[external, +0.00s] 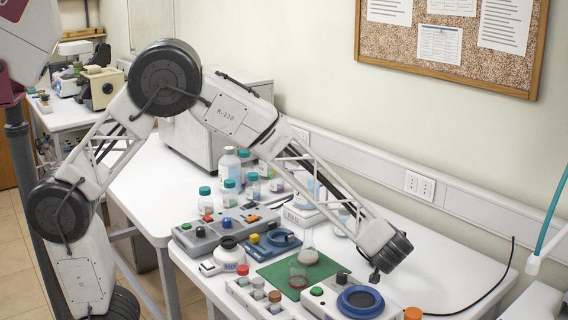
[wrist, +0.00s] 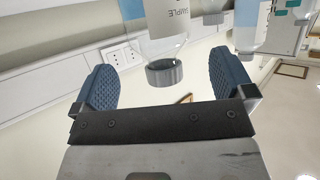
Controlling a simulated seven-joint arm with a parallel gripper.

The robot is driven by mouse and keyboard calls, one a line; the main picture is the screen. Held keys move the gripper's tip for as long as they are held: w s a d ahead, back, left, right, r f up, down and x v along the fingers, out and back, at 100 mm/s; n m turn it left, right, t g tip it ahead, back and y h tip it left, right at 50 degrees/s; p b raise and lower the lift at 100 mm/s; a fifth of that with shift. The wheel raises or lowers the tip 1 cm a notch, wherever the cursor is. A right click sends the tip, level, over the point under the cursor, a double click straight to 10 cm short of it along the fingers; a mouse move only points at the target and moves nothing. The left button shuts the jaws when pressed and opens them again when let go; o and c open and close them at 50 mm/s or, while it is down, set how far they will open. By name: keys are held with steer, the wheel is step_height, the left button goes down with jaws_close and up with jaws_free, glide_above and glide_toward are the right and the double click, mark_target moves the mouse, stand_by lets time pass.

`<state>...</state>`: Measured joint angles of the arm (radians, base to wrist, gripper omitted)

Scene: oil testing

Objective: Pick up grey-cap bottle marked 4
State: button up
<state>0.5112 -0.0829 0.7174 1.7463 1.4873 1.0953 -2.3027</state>
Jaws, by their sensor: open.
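My gripper (external: 375,276) hangs over the front right of the bench, close to the blue ring device (external: 360,302). In the wrist view my gripper (wrist: 162,78) has its two blue ribbed pads wide apart, with nothing held between them. A clear bottle with a grey cap (wrist: 164,74) and a label reading SAMPLE appears upside down beyond the pads, in line with the gap. Its number is out of view.
A green mat (external: 275,272) with clear glassware lies left of my gripper. Button boxes (external: 205,235) and several green-cap bottles (external: 205,200) stand farther back. An orange-cap item (external: 412,313) is at the front edge. A black cable (external: 490,292) crosses the clear bench at right.

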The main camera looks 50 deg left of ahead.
steer(key=shift+f, duration=0.2)
steer(key=shift+w+a+f, duration=0.15)
steer(key=shift+f, duration=0.55)
steer(key=shift+x, duration=2.25)
steer(key=c, duration=1.2)
steer(key=shift+r, duration=0.1)
steer(key=shift+c, duration=0.2)
steer(key=shift+r, duration=5)
